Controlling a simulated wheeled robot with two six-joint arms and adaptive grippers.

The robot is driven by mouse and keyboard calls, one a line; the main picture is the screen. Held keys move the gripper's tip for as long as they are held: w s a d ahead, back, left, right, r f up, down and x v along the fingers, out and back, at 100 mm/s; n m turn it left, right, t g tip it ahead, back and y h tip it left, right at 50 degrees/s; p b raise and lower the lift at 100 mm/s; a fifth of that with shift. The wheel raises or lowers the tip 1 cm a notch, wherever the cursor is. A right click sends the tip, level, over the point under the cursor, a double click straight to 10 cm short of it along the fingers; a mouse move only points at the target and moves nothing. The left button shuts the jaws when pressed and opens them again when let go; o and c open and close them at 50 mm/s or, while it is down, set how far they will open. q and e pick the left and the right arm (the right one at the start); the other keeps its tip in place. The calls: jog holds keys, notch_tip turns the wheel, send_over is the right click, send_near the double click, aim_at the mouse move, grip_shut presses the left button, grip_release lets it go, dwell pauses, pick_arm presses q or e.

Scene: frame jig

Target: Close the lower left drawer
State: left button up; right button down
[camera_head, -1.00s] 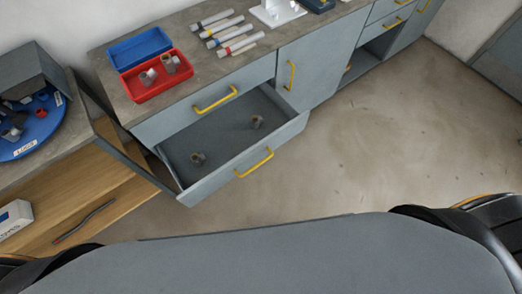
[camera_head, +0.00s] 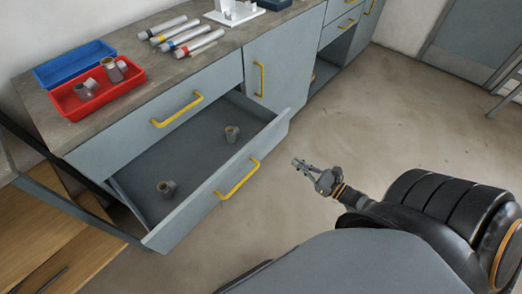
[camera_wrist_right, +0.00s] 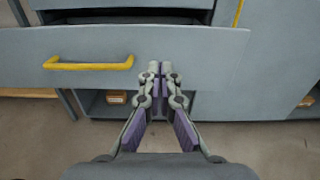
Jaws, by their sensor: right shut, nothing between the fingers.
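The lower left drawer (camera_head: 215,193) is pulled open below a shut upper drawer (camera_head: 150,122). My right gripper (camera_head: 297,163) is shut and empty, to the right of the drawer front. In the right wrist view, the shut fingertips (camera_wrist_right: 161,68) overlap the drawer front (camera_wrist_right: 215,55), right of the yellow handle (camera_wrist_right: 90,64); I cannot tell whether they touch it. My left gripper is out of view.
On the worktop (camera_head: 130,110) are a blue tray (camera_head: 75,63), a red tray (camera_head: 95,92) with fittings, and several marker-like tubes (camera_head: 180,38). A closed cabinet door (camera_head: 285,65) adjoins the drawer. Open floor (camera_head: 390,125) lies to the right.

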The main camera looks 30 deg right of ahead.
jog(key=b, duration=0.4)
send_near(262, 138)
jog(key=x, duration=0.3)
jog(key=b+x, duration=0.1)
jog(key=x, duration=0.1)
jog(key=shift+w+a+f, duration=0.15)
jog(key=shift+w+a, duration=0.05)
jog(key=shift+w, duration=0.05)
jog(key=shift+w+a, duration=0.2)
jog(key=shift+w, duration=0.35)
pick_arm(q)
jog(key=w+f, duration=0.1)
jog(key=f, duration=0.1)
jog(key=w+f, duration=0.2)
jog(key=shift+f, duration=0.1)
pick_arm(e)
jog(key=shift+w, duration=0.1)
